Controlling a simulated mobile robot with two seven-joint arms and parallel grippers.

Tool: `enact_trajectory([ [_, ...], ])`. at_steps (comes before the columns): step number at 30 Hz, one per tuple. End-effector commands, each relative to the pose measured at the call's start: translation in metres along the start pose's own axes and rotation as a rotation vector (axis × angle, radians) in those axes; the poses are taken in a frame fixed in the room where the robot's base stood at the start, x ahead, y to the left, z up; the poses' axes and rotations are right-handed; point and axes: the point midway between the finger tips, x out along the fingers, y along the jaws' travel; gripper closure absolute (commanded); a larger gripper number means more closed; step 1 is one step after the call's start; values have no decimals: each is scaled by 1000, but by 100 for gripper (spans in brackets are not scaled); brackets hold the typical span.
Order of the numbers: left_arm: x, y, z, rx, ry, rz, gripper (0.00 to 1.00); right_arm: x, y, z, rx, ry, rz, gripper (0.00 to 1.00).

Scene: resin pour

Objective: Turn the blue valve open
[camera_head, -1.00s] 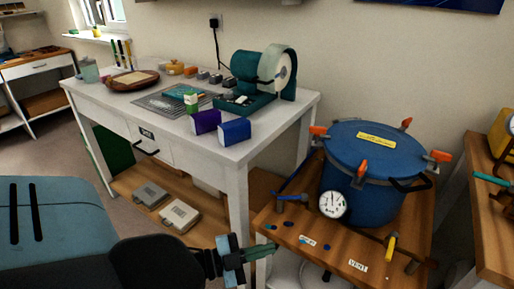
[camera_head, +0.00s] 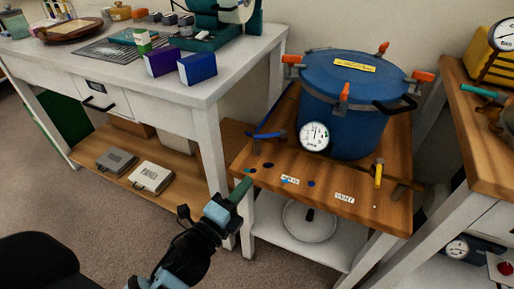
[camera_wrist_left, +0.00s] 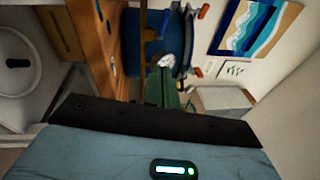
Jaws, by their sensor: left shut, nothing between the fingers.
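The blue valve (camera_head: 265,135) is a blue lever on a pipe at the left of the blue pressure pot (camera_head: 340,100), above the wooden stand top (camera_head: 330,190). A round white gauge (camera_head: 314,136) sits just right of it. My left gripper (camera_head: 242,187) is shut and empty. It shows below and left of the valve, near the stand's front left corner, apart from the lever. In the left wrist view, its green fingers (camera_wrist_left: 163,88) point toward the pot (camera_wrist_left: 158,45) and gauge. My right gripper is not in view.
A yellow valve handle (camera_head: 378,175) is at the stand's right, near the "VENT" label (camera_head: 344,198). A white workbench (camera_head: 207,85) stands close on the left. Another wooden bench (camera_head: 478,150) is on the right. The floor in front is clear.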

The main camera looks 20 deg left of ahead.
Motion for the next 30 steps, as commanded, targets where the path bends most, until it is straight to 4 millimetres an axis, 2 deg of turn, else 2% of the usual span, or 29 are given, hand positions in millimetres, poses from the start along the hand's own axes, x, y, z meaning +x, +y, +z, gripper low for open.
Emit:
enact_trajectory([
  [15,88,-1,0,-2,1,-2,100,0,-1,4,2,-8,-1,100],
  [21,106,0,20,1,1,-1,100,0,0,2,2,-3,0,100],
  [30,113,0,29,-3,1,0,100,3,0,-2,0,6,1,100],
])
